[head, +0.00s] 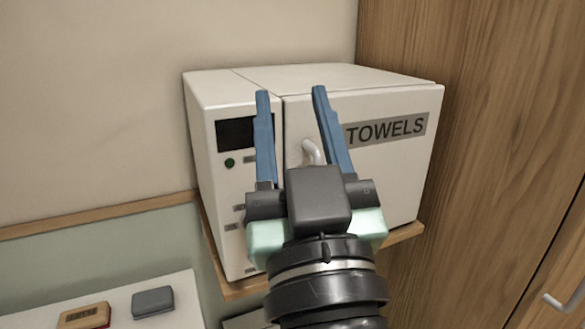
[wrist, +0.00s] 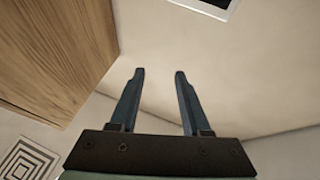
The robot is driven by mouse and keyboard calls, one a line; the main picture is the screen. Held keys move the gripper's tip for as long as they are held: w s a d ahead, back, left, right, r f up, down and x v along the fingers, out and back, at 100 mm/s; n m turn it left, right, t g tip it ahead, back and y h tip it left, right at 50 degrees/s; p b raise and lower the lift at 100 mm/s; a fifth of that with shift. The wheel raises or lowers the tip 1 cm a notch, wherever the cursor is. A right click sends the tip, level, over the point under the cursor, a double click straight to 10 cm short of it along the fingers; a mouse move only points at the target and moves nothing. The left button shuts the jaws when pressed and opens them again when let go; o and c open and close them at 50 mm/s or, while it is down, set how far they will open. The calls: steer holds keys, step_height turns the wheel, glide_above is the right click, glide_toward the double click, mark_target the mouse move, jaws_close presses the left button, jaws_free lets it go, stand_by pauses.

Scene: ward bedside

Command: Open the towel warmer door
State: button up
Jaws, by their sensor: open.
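The towel warmer (head: 215,95) is a white box with a dark display and a green button on its left panel. Its door (head: 395,175), labelled TOWELS, looks shut, flush with the panel. A pale curved handle (head: 312,150) stands near the door's left edge. My gripper (head: 290,90) is open, its blue fingers spread in front of the warmer. In the head view the handle's upper part shows between the fingers, close to the right one; my gripper body hides its lower part. The wrist view shows the open fingers (wrist: 158,75) with nothing between them; I cannot make out the handle there.
The warmer stands on a wooden shelf (head: 408,235). A tall wooden cabinet (head: 500,130) with a metal handle (head: 567,300) stands close on the right. A white surface at lower left holds an orange-brown item (head: 85,316) and a grey item (head: 152,302).

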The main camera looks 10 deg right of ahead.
steer(key=d+f+g+y+p, duration=0.1)
steer(key=d+f+g+p, duration=0.15)
steer(key=f, duration=0.55)
steer(key=d+f+g+p, duration=0.2)
steer(key=d+f+g, duration=0.15)
steer(key=f, duration=0.45)
steer(key=w+p, duration=0.1)
steer(key=w, duration=0.3)
steer(key=w+a+p, duration=0.1)
steer(key=w+p, duration=0.1)
steer(key=w, duration=0.2)
steer(key=w+p, duration=0.2)
steer(key=w, duration=0.2)
steer(key=shift+a, duration=0.15)
steer(key=shift+s, duration=0.1)
jaws_close()
